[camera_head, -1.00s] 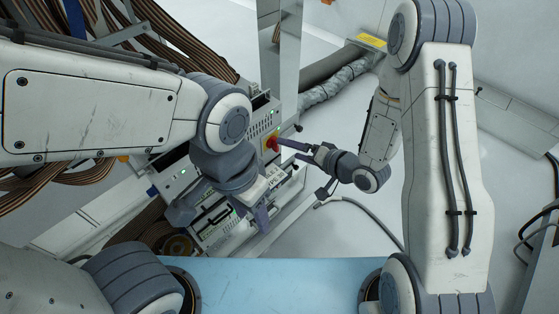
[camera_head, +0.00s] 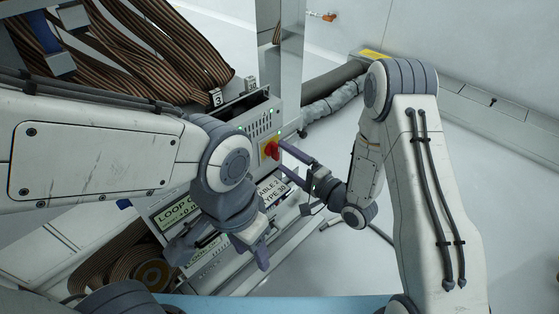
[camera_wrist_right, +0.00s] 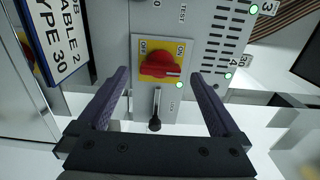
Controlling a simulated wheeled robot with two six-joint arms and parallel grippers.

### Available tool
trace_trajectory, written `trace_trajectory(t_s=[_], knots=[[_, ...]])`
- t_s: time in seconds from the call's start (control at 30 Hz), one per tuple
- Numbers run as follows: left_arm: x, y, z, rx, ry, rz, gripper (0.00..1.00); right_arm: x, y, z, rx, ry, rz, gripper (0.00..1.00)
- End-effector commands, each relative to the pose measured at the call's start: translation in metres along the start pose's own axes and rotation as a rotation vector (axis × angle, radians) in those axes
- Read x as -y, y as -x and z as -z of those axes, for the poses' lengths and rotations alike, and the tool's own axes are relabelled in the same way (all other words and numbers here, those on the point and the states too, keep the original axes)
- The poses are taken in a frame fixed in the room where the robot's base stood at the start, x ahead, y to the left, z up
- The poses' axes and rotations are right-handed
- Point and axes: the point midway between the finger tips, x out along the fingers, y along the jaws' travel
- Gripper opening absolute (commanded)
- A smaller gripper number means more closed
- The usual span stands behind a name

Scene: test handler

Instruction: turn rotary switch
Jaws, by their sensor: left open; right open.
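The red rotary switch (camera_head: 271,150) sits on a yellow plate on the side of the test handler panel. In the right wrist view, the red knob (camera_wrist_right: 159,66) is centred on its yellow plate, with OFF and ON labels above it. A black lever marked LOCK (camera_wrist_right: 156,112) is below it. My right gripper (camera_wrist_right: 165,95) is open and empty, its two purple fingers pointing at the panel on either side of the switch and apart from the knob. In the head view the right gripper (camera_head: 281,157) is close to the switch. My left gripper (camera_head: 258,250) is open, low in front of the panel.
The panel carries green lights and a label reading TABLE 2 TYPE 30 (camera_wrist_right: 57,35). Brown ribbon cables (camera_head: 150,60) lie at the upper left. A grey corrugated hose (camera_head: 335,95) runs behind. Clear floor (camera_head: 480,170) is at the right.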

Motion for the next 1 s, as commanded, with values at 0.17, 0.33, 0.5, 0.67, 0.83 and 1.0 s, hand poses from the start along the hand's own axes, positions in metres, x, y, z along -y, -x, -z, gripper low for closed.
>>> trace_trajectory(t_s=[0.17,0.33,0.5,0.67,0.83,1.0], knots=[[0.001,-0.012,-0.001,0.000,0.000,0.000,0.50,-0.001,-0.022,-0.002,0.004,0.003,0.002,1.00],[0.001,-0.013,-0.001,0.000,0.000,0.000,0.50,0.000,-0.028,-0.001,0.002,0.000,0.000,1.00],[0.001,-0.013,-0.001,0.000,0.000,0.000,0.50,0.001,-0.028,-0.001,0.001,0.000,0.000,1.00],[0.001,-0.013,-0.001,0.000,0.000,0.000,0.50,0.000,-0.028,-0.001,0.001,0.001,0.000,0.50],[0.001,-0.013,-0.001,0.000,0.000,0.000,0.50,0.000,-0.028,-0.001,0.001,0.001,0.000,0.14],[0.001,-0.011,-0.001,0.000,0.000,0.000,0.50,0.001,-0.028,-0.001,0.001,0.019,-0.001,0.14]])
